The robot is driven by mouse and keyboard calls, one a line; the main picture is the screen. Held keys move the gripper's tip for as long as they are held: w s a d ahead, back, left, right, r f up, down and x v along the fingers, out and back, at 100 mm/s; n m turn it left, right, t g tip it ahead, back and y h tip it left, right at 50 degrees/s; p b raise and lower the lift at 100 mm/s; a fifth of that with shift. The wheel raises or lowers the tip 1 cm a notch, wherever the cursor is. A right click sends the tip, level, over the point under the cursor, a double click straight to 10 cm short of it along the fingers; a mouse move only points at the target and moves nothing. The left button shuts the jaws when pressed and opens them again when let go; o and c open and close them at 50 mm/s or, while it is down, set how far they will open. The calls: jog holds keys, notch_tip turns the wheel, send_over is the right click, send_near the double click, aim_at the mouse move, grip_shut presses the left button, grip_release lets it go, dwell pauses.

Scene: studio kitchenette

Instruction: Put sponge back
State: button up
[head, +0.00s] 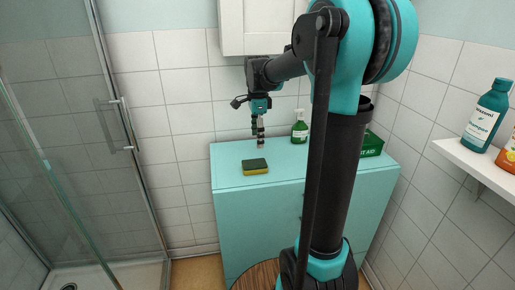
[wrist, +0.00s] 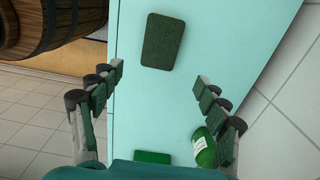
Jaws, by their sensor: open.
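A sponge (head: 255,166) with a dark green top and a yellow lower layer lies flat on the turquoise cabinet top (head: 228,155), near its front edge. In the wrist view the sponge (wrist: 164,41) is at the top middle, beyond my fingertips and not between them. My gripper (head: 258,140) points down above the cabinet, a little behind the sponge in the head view. In the wrist view my gripper (wrist: 159,77) is open and empty, its fingers wide apart. No place marked for the sponge can be made out.
A green pump bottle (head: 300,129) stands at the back of the cabinet; a green first-aid box (head: 372,145) is at its right, partly behind my arm. A wooden barrel (wrist: 48,22) stands before the cabinet. A white shelf (head: 470,160) holds bottles at right. A glass shower door (head: 120,125) is at left.

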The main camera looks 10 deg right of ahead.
jog(key=s+f+n, duration=0.2)
jog(key=s+n, duration=0.1)
jog(key=s+d+f+n+t, duration=0.1)
jog(key=s+f+n, duration=0.1)
jog(key=s+f, duration=0.1)
jog(key=s+f+n+t, duration=0.1)
jog(key=s+f+n, duration=0.1)
jog(key=s+n, duration=0.1)
jog(key=shift+s+d+f+n, duration=0.3)
jog(key=shift+s+d+f, duration=0.1)
jog(key=shift+s, duration=0.25)
jog(key=s+d+f+n+t, duration=0.1)
jog(key=s+f+n+t, duration=0.1)
jog(key=s+f+n, duration=0.7)
jog(key=s, duration=0.2)
jog(key=shift+s+f, duration=0.25)
jog(key=shift+s, duration=0.15)
jog(key=shift+c, duration=0.5)
